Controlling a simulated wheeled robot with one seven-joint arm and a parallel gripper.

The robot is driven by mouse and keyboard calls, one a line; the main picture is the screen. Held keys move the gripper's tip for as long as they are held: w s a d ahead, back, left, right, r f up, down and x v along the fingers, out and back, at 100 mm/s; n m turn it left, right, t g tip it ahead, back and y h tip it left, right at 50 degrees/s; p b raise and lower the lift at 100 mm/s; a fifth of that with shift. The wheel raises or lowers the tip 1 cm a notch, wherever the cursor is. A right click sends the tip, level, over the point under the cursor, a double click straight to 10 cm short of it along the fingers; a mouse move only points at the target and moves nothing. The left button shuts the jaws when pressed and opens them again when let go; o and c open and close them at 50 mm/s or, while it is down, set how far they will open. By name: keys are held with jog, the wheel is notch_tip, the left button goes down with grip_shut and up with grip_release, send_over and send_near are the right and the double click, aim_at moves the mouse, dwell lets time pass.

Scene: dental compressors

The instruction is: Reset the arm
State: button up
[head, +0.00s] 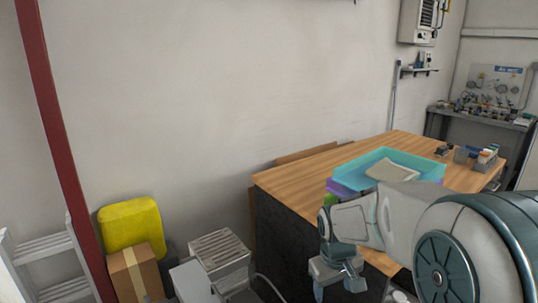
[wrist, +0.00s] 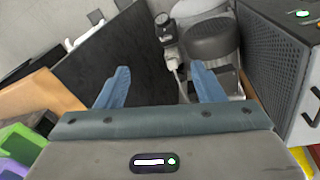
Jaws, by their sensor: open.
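My gripper (head: 338,279) hangs at the end of my arm in the lower right of the head view, in front of the workbench's dark side. In the wrist view my gripper (wrist: 160,88) shows two blue fingers spread apart, with nothing between them. My arm reaches in from the right edge of the head view and covers part of the workbench.
A wooden-topped workbench (head: 300,180) carries a turquoise tray (head: 350,177). A yellow container (head: 130,227), a cardboard box (head: 136,273) and a grey-white slatted unit (head: 219,250) stand at left. The wrist view shows a dark compressor (wrist: 212,38) and a perforated grey cabinet (wrist: 272,50).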

jog(key=s+r+m+t+y+p, duration=0.1)
jog(key=s+r+m+p, duration=0.3)
jog(key=s+r+p, duration=0.4)
jog(key=s+r, duration=0.6)
jog(key=s, duration=0.1)
jog(key=shift+s+r, duration=0.3)
jog(key=shift+r, duration=0.1)
